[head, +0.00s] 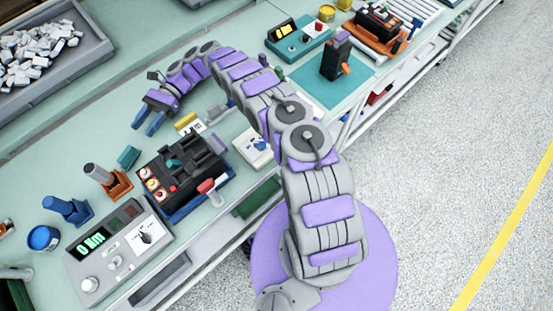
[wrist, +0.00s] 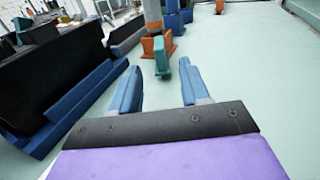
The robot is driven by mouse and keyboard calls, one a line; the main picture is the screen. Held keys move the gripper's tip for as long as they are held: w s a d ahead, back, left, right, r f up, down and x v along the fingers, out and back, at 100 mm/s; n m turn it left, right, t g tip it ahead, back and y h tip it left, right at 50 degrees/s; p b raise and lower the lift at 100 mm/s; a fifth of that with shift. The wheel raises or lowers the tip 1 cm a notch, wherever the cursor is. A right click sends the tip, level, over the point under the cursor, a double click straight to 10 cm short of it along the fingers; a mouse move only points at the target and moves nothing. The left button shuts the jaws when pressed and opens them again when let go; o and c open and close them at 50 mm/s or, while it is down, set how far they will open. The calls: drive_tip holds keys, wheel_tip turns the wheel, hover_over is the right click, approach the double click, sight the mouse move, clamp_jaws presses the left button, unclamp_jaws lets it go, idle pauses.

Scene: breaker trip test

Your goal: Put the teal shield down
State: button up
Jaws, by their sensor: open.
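The teal shield (head: 128,157) is a small block on the pale green bench, between my gripper and the orange stand. In the wrist view the teal shield (wrist: 161,55) stands upright on the bench, just beyond the fingertips and roughly in line with the gap between them. My gripper (head: 146,124) is open, its two blue fingers apart with nothing between them. It also shows in the wrist view (wrist: 159,68), with bare bench between the fingers. The shield looks apart from both fingers.
The black breaker (head: 180,172) in its blue cradle stands close beside the shield. The orange stand (head: 117,188) holding a grey cylinder and a blue stand (head: 75,212) are beyond. A meter box (head: 117,252) sits near the front edge. Bench behind my gripper is clear.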

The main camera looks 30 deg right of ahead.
drive_tip(key=shift+w+d+r+t+h, duration=0.1)
drive_tip(key=shift+d+r+t+h, duration=0.35)
drive_tip(key=shift+r, duration=0.2)
drive_tip(key=s+d+r+n+t+h, duration=0.3)
drive_tip(key=s+d+r+t+h, duration=0.35)
drive_tip(key=s+d+r, duration=0.7)
drive_tip(key=s+d+r+n+h, duration=0.1)
drive_tip(key=s+d+r+h, duration=0.1)
drive_tip(key=s, duration=0.5)
drive_tip(key=s+d+r+n+h, duration=0.2)
drive_tip(key=s+d, duration=0.2)
drive_tip(key=s, duration=0.3)
drive_tip(key=shift+s+d+r, duration=0.15)
drive_tip(key=shift+d+r, duration=0.2)
drive_tip(key=shift+d, duration=0.05)
drive_tip(key=s+d+n+h, duration=0.1)
drive_tip(key=s, duration=0.3)
drive_tip(key=s+d+f+n+t, duration=0.1)
drive_tip(key=s+d+n, duration=0.1)
drive_tip(key=s, duration=0.2)
drive_tip(key=s+d+n+h, duration=0.1)
drive_tip(key=s+d, duration=0.1)
drive_tip(key=s, duration=0.1)
drive_tip(key=shift+s+f+h, duration=0.15)
drive_tip(key=shift+s+h, duration=0.15)
drive_tip(key=shift+s, duration=0.1)
drive_tip(key=shift+w, duration=0.1)
